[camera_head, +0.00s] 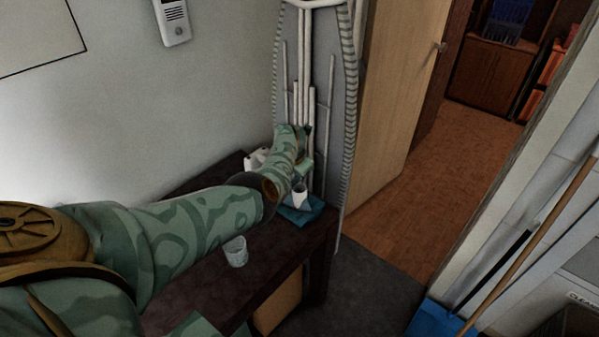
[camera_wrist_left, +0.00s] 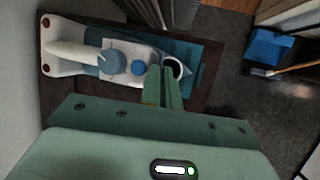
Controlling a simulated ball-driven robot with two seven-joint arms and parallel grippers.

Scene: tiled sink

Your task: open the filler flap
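In the left wrist view a white and blue iron (camera_wrist_left: 75,55) rests on a blue base (camera_wrist_left: 195,55), its pointed end to the right. It has a blue round knob (camera_wrist_left: 138,68). Near its point is a white round spout with a dark middle (camera_wrist_left: 178,68), partly covered by my fingers. I cannot make out the flap itself. My left gripper (camera_wrist_left: 163,75) has its two green fingers together at the spout; contact is unclear. In the head view my left arm hides most of the iron; the white spout (camera_head: 299,195) shows beside it. My right gripper is out of view.
The dark table (camera_head: 205,290) carries a clear glass (camera_head: 236,251) in front of my arm. An ironing board (camera_head: 320,90) stands upright behind the table. A blue dustpan (camera_head: 432,318) and a broom handle are at the right. Grey floor (camera_head: 370,285) is clear.

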